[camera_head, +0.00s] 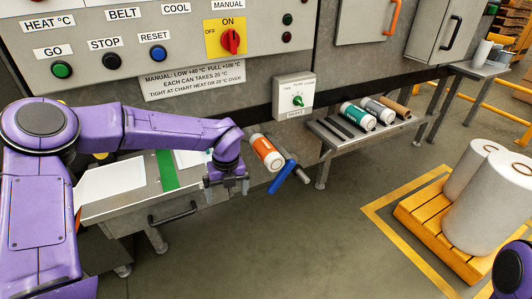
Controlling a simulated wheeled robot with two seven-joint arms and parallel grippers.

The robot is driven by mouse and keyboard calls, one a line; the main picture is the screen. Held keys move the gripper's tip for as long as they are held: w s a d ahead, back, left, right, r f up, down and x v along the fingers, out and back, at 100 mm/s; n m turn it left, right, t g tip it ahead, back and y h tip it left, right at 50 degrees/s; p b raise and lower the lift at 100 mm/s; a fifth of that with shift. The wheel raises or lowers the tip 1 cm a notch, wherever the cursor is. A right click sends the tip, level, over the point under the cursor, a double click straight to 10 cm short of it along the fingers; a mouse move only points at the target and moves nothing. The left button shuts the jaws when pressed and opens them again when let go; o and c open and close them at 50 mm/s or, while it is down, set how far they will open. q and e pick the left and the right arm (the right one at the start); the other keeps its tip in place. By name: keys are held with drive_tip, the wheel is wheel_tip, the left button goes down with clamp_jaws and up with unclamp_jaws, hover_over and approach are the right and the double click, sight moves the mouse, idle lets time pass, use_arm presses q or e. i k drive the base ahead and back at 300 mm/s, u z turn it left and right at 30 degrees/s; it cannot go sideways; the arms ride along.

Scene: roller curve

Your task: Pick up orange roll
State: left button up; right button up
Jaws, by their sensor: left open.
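The orange roll (267,152) is an orange cylinder with a white label and pale end. It sits tilted near the right end of the machine's front bench, just above a blue handle (281,178). My left gripper (226,187) points down with its fingers apart, a little to the left of the roll and lower in the picture. Nothing shows between its fingers, and it looks apart from the roll. What supports the roll underneath is hard to tell. Of my right arm only a purple part shows at the bottom right corner; its gripper is out of view.
A side shelf (325,133) holds a green-and-white roll (357,116), a grey one (379,111) and a brown one (396,105). A control panel (150,45) stands behind. Large white rolls stand on a yellow pallet (436,232) at right. The middle floor is clear.

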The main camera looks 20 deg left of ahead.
sight(265, 151)
drive_tip(key=i, duration=1)
